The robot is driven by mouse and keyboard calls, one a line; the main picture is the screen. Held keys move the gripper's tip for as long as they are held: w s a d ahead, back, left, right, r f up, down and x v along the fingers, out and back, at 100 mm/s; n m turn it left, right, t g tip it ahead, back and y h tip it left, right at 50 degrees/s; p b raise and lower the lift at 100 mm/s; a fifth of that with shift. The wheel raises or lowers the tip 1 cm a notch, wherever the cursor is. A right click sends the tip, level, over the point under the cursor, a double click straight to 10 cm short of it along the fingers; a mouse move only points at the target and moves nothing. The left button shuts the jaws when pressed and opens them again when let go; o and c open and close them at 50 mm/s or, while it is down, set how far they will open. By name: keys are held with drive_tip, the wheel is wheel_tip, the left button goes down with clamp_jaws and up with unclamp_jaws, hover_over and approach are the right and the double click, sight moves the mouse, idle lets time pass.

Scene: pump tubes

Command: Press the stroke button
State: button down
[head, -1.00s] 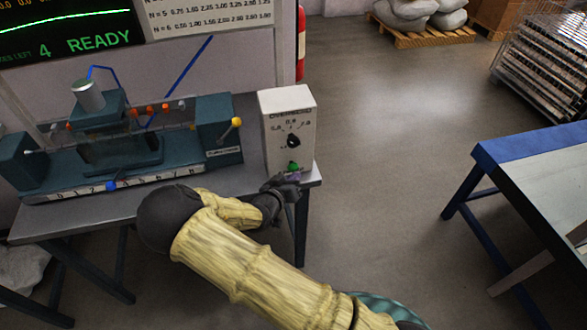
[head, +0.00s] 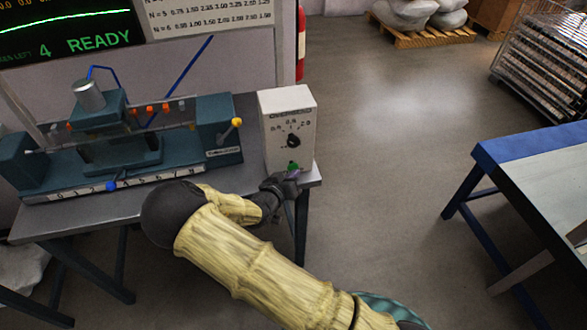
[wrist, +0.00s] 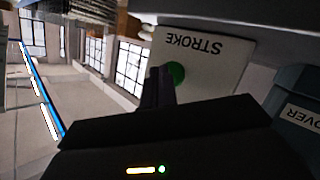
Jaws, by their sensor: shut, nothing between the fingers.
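The green stroke button (head: 293,167) is low on the front of a white control box (head: 288,107) at the bench's right end. In the wrist view, the button (wrist: 177,72) sits on a pale panel lettered STROKE (wrist: 195,45), which appears upside down. My gripper (head: 290,178) is shut and empty, just below and in front of the button in the head view. In the wrist view, the dark purple fingertips (wrist: 160,82) overlap the button's left edge. I cannot tell whether they touch it. Part of the button is hidden behind the fingers.
A dark teal tube apparatus (head: 215,135) stands left of the box on the grey bench (head: 250,185). A screen (head: 75,30) reads 4 READY. Open floor lies to the right, then a blue-edged table (head: 525,140).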

drive_tip(key=shift+w+a, duration=0.2)
drive_tip(key=shift+w, duration=0.55)
idle(0.8)
drive_tip(key=shift+s, duration=0.15)
drive_tip(key=shift+s+d, duration=0.2)
drive_tip(key=shift+s, duration=0.35)
drive_tip(key=shift+s+d, duration=0.15)
drive_tip(key=shift+s, duration=0.4)
drive_tip(key=s, duration=0.2)
drive_tip(key=s+d+p, duration=0.1)
drive_tip(key=s, duration=0.1)
drive_tip(key=shift+s+d, duration=0.2)
drive_tip(key=shift+s, duration=0.2)
idle(0.6)
